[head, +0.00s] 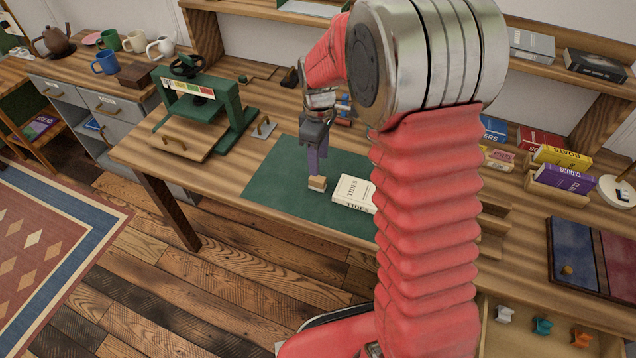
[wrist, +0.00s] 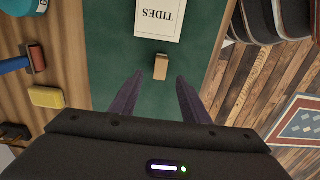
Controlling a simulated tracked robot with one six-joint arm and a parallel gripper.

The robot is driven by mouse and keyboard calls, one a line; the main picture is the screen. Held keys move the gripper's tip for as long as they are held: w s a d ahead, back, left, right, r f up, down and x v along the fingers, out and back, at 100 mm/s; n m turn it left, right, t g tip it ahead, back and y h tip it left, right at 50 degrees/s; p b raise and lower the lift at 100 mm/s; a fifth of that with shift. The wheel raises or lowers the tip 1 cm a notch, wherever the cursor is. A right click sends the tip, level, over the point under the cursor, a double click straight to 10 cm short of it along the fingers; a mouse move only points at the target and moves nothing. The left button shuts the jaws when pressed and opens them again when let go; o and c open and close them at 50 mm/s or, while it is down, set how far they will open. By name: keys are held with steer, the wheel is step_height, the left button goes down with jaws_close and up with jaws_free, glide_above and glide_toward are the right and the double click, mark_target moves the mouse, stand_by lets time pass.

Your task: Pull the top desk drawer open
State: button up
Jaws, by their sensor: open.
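A wooden desk drawer (head: 486,325) stands open at the bottom right of the head view, with small white, teal and orange pieces inside. My red arm hides its left part, and its front and handle are not visible. My gripper (head: 317,168) is over the green desk mat, well to the left of that drawer. In the wrist view my gripper (wrist: 160,90) has its two dark fingers apart with nothing between them. A small wooden block (head: 317,184) lies on the mat just beyond the fingertips; it also shows in the wrist view (wrist: 161,67).
A white book (head: 354,190) lies beside the block on the green mat (head: 275,180). A green press (head: 205,107) and a wooden board with a handle (head: 181,139) stand left. Colourful books (head: 562,178) and a blue-and-red board (head: 577,257) occupy the right. A grey drawer cabinet (head: 80,97) stands far left.

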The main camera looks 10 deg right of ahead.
mark_target(319, 178)
steer(key=shift+f, duration=2.15)
steer(key=shift+s+f, duration=0.1)
steer(key=shift+f, duration=2.5)
steer(key=shift+c, duration=0.2)
jaws_close()
